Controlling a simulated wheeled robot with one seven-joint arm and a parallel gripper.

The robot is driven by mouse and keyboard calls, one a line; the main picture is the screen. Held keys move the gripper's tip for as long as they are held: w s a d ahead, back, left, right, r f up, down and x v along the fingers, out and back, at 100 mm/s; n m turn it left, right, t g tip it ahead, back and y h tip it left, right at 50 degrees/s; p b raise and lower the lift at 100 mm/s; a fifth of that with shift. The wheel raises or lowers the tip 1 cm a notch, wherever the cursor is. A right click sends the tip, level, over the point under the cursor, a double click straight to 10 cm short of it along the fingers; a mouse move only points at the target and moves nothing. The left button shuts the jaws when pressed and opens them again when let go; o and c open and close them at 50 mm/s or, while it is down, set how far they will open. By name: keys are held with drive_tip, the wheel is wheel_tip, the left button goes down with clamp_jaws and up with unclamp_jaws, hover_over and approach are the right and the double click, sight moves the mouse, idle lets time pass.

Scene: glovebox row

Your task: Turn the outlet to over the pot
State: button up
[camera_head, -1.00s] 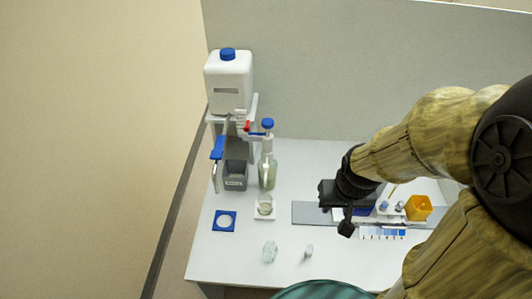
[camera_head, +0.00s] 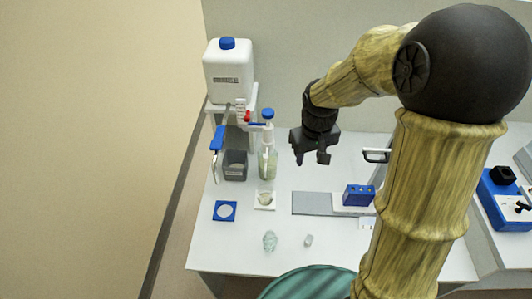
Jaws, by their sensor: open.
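A white canister with a blue cap (camera_head: 229,70) stands on a raised stand at the back left. Below it, an outlet arm with a blue block (camera_head: 217,138) and a thin downward spout reaches to the front left. The spout end hangs beside the left of the dark grey square pot (camera_head: 235,172), apart from it rather than over it. A red part (camera_head: 247,116) shows near the canister's base. My gripper (camera_head: 310,160) is open and empty, pointing down above the back of the bench, right of the glass bottle and well apart from the outlet.
A glass bottle with a blue-topped pump (camera_head: 268,163) stands just right of the pot. In front lie a blue square with a white disc (camera_head: 225,211), a white dish (camera_head: 265,199) and small clear vessels (camera_head: 270,241). A blue rack (camera_head: 359,195) is to the right.

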sight(266, 156)
drive_tip(key=w+a+f+n+g, duration=0.1)
drive_tip(key=w+a+n, duration=0.3)
drive_tip(key=w+a, duration=0.8)
drive_tip(key=w, duration=0.4)
drive_tip(key=shift+f+n+p, duration=0.15)
drive_tip(key=shift+n+p, duration=0.2)
drive_tip(key=shift+n, duration=0.05)
drive_tip(key=shift+f, duration=0.1)
wheel_tip(266, 156, down, 17)
drive_tip(key=p, duration=0.5)
drive_tip(key=shift+f+p, duration=0.1)
drive_tip(key=shift+p, duration=0.3)
clamp_jaws()
